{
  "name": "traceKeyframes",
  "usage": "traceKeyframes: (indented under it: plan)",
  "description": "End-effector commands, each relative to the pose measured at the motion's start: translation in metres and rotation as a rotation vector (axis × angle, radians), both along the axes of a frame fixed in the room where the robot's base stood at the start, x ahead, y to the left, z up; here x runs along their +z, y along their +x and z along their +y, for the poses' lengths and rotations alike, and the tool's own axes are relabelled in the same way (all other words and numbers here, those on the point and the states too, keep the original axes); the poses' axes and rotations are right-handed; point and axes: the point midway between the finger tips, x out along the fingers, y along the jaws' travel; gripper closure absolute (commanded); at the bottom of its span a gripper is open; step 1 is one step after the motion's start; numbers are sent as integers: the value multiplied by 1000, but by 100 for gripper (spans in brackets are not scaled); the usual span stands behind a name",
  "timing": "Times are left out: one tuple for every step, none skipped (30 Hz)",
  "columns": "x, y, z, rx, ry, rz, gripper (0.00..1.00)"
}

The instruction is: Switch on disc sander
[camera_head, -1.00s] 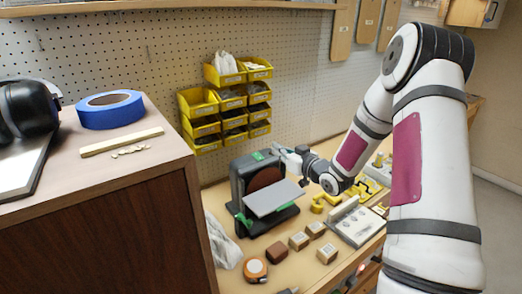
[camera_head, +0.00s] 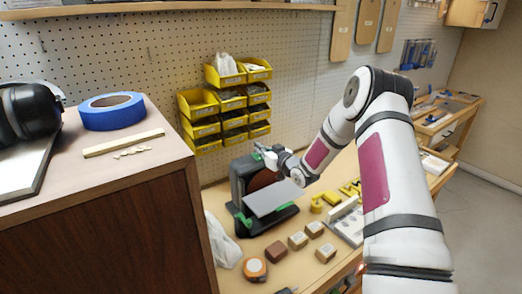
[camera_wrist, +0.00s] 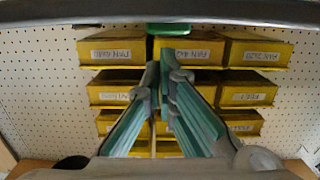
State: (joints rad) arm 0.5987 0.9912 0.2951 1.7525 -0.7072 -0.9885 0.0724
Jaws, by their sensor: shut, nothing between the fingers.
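The disc sander (camera_head: 238,198) stands on the bench against the pegboard. It has a dark housing, a brown disc (camera_head: 263,179) and a flat grey table (camera_head: 273,199) with green parts beside it. My gripper (camera_head: 260,149) is at the top of the housing, shut and empty; I cannot tell whether it touches. In the wrist view its pale green fingers (camera_wrist: 165,62) meet just below a green block (camera_wrist: 172,28), which looks like part of the sander's top. The switch cannot be made out clearly; the gripper covers the housing's top in the head view.
Yellow bins (camera_head: 228,105) hang on the pegboard behind the sander. Several wooden blocks (camera_head: 298,240) and an orange tape measure (camera_head: 255,268) lie in front of it. A brown cabinet (camera_head: 100,225) with blue tape (camera_head: 111,112) on top rises at the left.

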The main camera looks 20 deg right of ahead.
Motion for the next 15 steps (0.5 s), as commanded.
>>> traceKeyframes:
  plan:
    - [-3, 0, 0, 0, 0, 1, 100]
    - [-4, 0, 0, 0, 0, 1, 100]
    - [-5, 0, 0, 0, 0, 0, 100]
    - [-6, 0, 0, 0, 0, 0, 100]
    - [-6, 1, 0, 0, 0, 0, 100]
    - [-6, 1, 0, 0, -1, 0, 100]
    - [-6, 1, 0, 0, -1, 0, 100]
    - [-6, 1, 0, 0, -1, 0, 100]
    - [-6, 1, 0, 0, -1, 0, 100]
    - [-6, 1, 0, 0, -1, 0, 100]
    - [-6, 1, 0, 0, -1, 0, 100]
    - [-6, 1, 0, 0, -1, 0, 100]
    - [-6, 1, 0, 0, -1, 0, 100]
    - [-6, 1, 0, 0, -2, 3, 100]
    - [-6, 2, 0, 1, -4, 11, 100]
